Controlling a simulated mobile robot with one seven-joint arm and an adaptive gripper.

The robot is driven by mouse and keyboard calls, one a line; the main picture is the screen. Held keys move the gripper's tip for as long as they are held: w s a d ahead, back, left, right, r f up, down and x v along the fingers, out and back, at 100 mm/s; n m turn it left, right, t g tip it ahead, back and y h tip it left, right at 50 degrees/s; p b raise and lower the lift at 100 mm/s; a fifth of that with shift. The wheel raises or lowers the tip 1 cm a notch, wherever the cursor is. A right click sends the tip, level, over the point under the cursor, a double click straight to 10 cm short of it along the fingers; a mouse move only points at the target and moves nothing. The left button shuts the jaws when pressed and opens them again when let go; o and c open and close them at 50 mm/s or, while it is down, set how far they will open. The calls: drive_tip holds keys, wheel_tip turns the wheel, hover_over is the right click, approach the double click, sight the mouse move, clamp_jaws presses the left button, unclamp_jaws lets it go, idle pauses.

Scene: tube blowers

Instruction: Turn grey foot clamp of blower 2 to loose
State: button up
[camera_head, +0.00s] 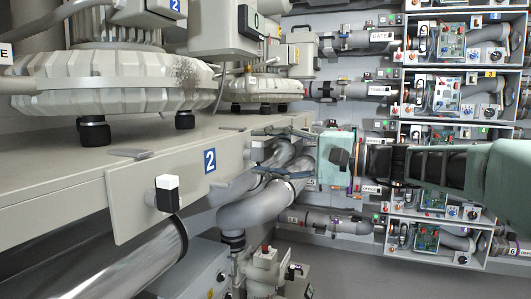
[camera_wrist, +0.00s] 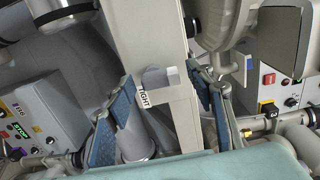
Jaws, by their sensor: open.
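A small light-grey block handle (camera_wrist: 155,79) sits on a pale panel in the wrist view, beside a label reading TIGHT (camera_wrist: 143,98). It looks like the grey foot clamp. In the head view a grey block (camera_head: 256,153) shows at the right end of the panel marked 2 (camera_head: 180,181). My gripper (camera_head: 257,150) is open, with one finger above and one below this block. In the wrist view the blue finger pads of my gripper (camera_wrist: 162,79) stand left and right of the handle, with gaps visible. I cannot tell any contact.
Blower housings (camera_head: 120,80) stand on the shelf above. Thick grey pipes (camera_head: 262,205) run just below my gripper. A control box (camera_wrist: 40,120) stands left in the wrist view.

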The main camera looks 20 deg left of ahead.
drive_tip(key=shift+d, duration=0.1)
drive_tip(key=s+d, duration=0.1)
drive_tip(key=d, duration=1)
drive_tip(key=shift+d, duration=0.4)
